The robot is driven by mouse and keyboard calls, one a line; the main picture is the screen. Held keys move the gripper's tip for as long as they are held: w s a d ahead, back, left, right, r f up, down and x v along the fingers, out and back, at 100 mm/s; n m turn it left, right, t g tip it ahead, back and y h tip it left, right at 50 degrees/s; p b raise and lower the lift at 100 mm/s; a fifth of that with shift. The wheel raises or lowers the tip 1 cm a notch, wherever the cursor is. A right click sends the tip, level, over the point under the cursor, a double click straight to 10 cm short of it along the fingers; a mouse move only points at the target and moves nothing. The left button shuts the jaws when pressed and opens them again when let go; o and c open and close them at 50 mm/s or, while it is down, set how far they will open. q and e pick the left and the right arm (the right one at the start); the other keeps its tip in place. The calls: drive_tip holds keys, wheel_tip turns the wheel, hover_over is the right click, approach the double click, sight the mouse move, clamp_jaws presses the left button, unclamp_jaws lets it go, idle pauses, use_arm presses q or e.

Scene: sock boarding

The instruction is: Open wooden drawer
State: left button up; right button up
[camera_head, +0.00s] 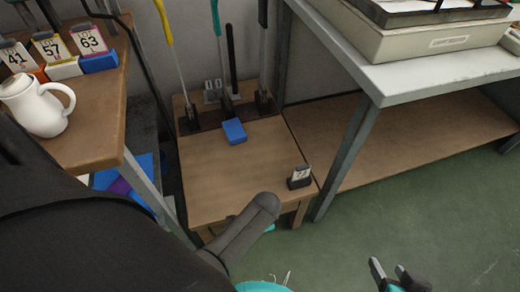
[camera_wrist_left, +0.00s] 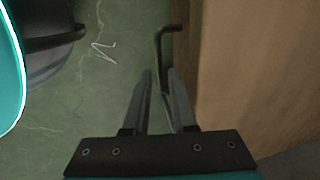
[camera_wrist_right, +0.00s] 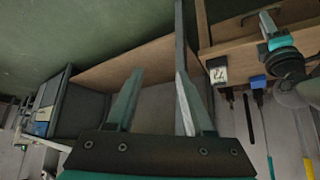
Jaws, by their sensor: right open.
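The low wooden drawer unit (camera_head: 215,180) stands against the wall in the head view. Its front is mostly hidden behind my dark left arm. In the left wrist view its wooden front (camera_wrist_left: 262,65) fills the right side, with a dark bar handle (camera_wrist_left: 158,55) sticking out. My left gripper (camera_wrist_left: 160,72) has its fingertips apart at the handle, one on each side of the bar as seen there; contact is not clear. My right gripper (camera_head: 390,272) is open and empty over the floor; it also shows in the right wrist view (camera_wrist_right: 160,72).
On the unit's top are a blue block (camera_head: 234,131), a number tag (camera_head: 300,176) and long-handled tools at the back. A wooden table with a white jug (camera_head: 38,105) stands left. A white-topped bench (camera_head: 420,72) stands right. Green floor (camera_head: 400,205) is free in front.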

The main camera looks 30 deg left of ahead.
use_arm(q)
drive_tip(key=shift+w+a+f+b, duration=0.1)
drive_tip(key=shift+f+b, duration=0.4)
drive_tip(key=shift+f, duration=0.2)
drive_tip(key=shift+w+a+f+b, duration=0.1)
drive_tip(key=shift+f+b, duration=0.4)
drive_tip(key=shift+f, duration=0.2)
use_arm(e)
drive_tip(key=shift+w+a+r+t+y, duration=0.1)
drive_tip(key=shift+w+a+t+y, duration=0.3)
drive_tip(key=shift+a+t, duration=0.3)
drive_tip(key=shift+w+a+r+t+y, duration=0.1)
drive_tip(key=shift+w+a+t+y, duration=0.35)
drive_tip(key=shift+a, duration=0.4)
drive_tip(key=shift+w+a+r+t+y, duration=0.1)
drive_tip(key=shift+w+a+t+y, duration=0.15)
drive_tip(key=shift+w+a+t, duration=0.35)
drive_tip(key=shift+s+a, duration=0.15)
use_arm(q)
drive_tip(key=shift+c, duration=0.3)
clamp_jaws()
